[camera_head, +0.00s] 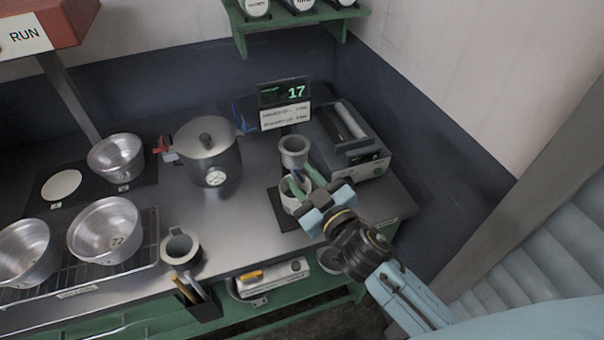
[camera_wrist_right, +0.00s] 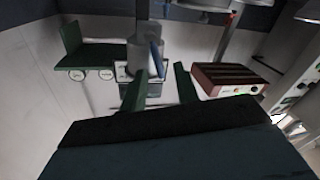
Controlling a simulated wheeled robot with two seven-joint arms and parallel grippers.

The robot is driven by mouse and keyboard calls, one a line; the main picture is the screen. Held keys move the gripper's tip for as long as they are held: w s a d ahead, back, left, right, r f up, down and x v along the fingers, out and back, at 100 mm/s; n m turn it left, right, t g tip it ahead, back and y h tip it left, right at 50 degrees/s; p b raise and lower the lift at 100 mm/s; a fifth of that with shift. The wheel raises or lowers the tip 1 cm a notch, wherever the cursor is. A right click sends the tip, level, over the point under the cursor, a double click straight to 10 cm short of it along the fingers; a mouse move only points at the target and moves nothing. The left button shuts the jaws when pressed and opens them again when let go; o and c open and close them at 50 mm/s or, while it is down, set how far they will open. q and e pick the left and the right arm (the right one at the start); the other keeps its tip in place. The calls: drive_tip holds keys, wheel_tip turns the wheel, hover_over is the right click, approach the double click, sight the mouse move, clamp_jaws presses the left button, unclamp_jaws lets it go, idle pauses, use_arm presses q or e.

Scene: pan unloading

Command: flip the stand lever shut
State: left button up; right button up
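A blue upright piece (camera_wrist_right: 156,58) also shows in the right wrist view. My right gripper (camera_head: 305,181) is at a grey cup (camera_head: 288,207) on a dark mat, well right of and in front of the blue lever. Its green fingers are apart, and they show spread in the wrist view (camera_wrist_right: 160,88). They hide part of the cup. My left gripper is not in view.
Another grey cup (camera_head: 294,149) stands behind, beside a grey machine (camera_head: 348,143). Metal bowls (camera_head: 104,230) are at the left, and a small handled pot (camera_head: 180,247) is near the front edge. A green shelf (camera_head: 300,18) hangs above. Bare counter (camera_head: 232,223) lies centrally.

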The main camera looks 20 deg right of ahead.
drive_tip(key=shift+w+a, duration=0.1)
drive_tip(key=shift+w, duration=0.3)
drive_tip(key=shift+c, duration=0.3)
clamp_jaws()
drive_tip(key=shift+a+r+n+p, duration=0.1)
drive_tip(key=shift+a+n+p, duration=0.1)
drive_tip(key=shift+n+p, duration=0.45)
drive_tip(key=shift+a+f+n, duration=0.1)
drive_tip(key=shift+f+n, duration=0.1)
drive_tip(key=shift+n, duration=0.25)
drive_tip(key=shift+o, duration=0.3)
unclamp_jaws()
drive_tip(key=shift+s, duration=0.1)
